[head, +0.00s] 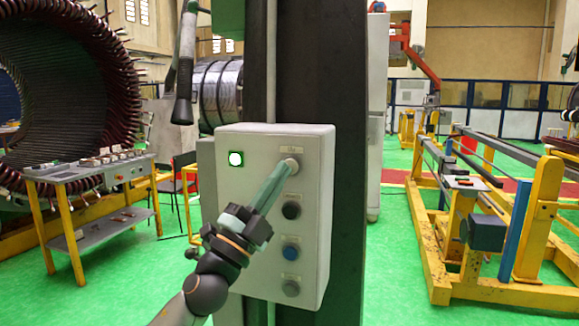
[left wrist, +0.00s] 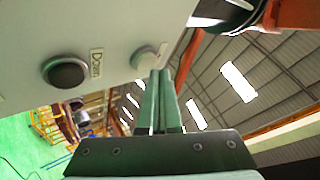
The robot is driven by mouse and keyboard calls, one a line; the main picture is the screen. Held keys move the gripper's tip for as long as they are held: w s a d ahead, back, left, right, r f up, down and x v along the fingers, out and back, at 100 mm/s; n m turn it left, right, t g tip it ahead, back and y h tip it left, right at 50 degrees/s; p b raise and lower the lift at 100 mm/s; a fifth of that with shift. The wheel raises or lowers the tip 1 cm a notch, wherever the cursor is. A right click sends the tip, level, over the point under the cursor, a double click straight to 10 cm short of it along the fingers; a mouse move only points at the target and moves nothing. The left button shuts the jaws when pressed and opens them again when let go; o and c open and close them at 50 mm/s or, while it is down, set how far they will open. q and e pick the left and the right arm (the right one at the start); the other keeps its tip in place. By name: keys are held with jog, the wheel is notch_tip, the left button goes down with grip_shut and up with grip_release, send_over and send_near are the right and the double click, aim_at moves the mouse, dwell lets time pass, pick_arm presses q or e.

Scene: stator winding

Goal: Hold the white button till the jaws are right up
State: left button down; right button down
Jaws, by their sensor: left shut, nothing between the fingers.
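The white button (head: 293,164) is the top one on the front of a grey control box (head: 240,200). My left gripper (head: 286,170) is shut and empty, and its fingertips are at the white button, covering part of it. In the left wrist view the closed fingertips (left wrist: 160,74) meet the edge of the white button (left wrist: 146,58); whether it is pressed in cannot be told. The black button (head: 291,210), labelled Down in the left wrist view (left wrist: 66,73), is just below it. The jaws are not clearly identifiable. My right gripper is not in view.
A blue button (head: 290,251) and a grey button (head: 290,288) sit lower on the box. A dark column (head: 345,80) stands behind. A tool cart (head: 85,173) is left, a yellow frame (head: 540,215) right.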

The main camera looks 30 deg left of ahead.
pick_arm(q)
jog(key=shift+s, duration=0.1)
jog(key=s, duration=0.2)
jog(key=s+d, duration=0.1)
jog(key=s, duration=0.2)
jog(key=shift+d, duration=0.15)
dwell(0.3)
jog(key=shift+w, duration=0.1)
dwell(0.8)
